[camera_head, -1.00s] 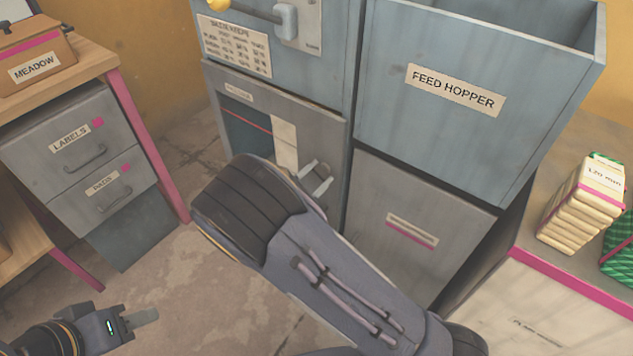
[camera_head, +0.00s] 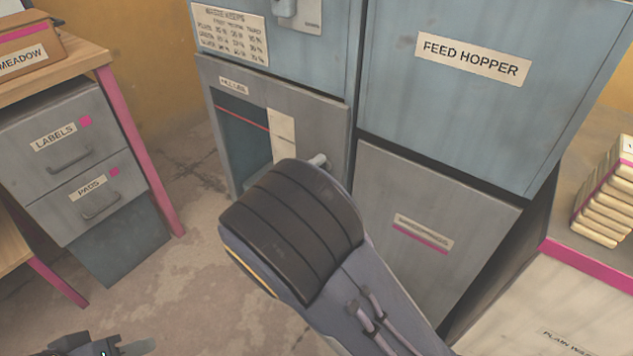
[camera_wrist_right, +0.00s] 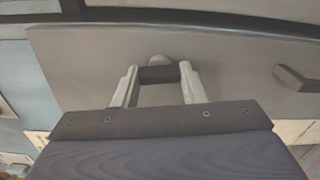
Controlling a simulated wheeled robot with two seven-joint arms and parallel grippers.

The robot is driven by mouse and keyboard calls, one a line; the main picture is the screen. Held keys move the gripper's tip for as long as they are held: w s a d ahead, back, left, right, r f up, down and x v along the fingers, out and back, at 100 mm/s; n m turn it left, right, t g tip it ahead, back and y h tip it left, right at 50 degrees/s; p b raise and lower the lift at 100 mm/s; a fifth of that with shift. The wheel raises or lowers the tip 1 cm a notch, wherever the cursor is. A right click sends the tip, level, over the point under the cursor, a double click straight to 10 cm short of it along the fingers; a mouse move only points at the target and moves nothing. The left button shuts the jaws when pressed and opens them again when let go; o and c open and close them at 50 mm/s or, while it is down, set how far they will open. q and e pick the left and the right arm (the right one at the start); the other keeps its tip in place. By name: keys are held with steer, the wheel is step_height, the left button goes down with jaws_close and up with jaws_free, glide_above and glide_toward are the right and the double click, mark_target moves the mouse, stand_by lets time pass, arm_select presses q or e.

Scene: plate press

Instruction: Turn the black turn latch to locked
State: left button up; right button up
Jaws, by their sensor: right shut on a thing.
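The black turn latch (camera_wrist_right: 158,75) shows in the right wrist view as a short dark piece on a grey panel, with a pale round knob just beyond it. My right gripper (camera_wrist_right: 158,84) is shut on it, one pale finger on each side. In the head view my right wrist covers the latch and most of the fingers; a small pale piece shows above the wrist, beside the grey lower-left door (camera_head: 323,125). Whether the latch is turned to locked cannot be told. My left gripper (camera_head: 118,349) is at the lower left edge, partly cut off, away from everything.
The grey door has a dark window opening with a red line and a pale strip. The feed hopper (camera_head: 500,110) is above right. A drawer unit (camera_head: 70,165) stands left, and a counter with stacked packets (camera_head: 602,205) right. A second dark piece (camera_wrist_right: 296,78) is on the panel, right.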

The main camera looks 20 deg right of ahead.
steer(key=shift+f+m+b, duration=0.1)
steer(key=shift+m+b, duration=0.6)
steer(key=shift+m, duration=0.1)
steer(key=o, duration=1)
steer(key=p+v, duration=0.1)
steer(key=v, duration=0.6)
steer(key=shift+s+a+p, duration=0.25)
steer(key=shift+a+p, duration=0.1)
steer(key=shift+p, duration=0.05)
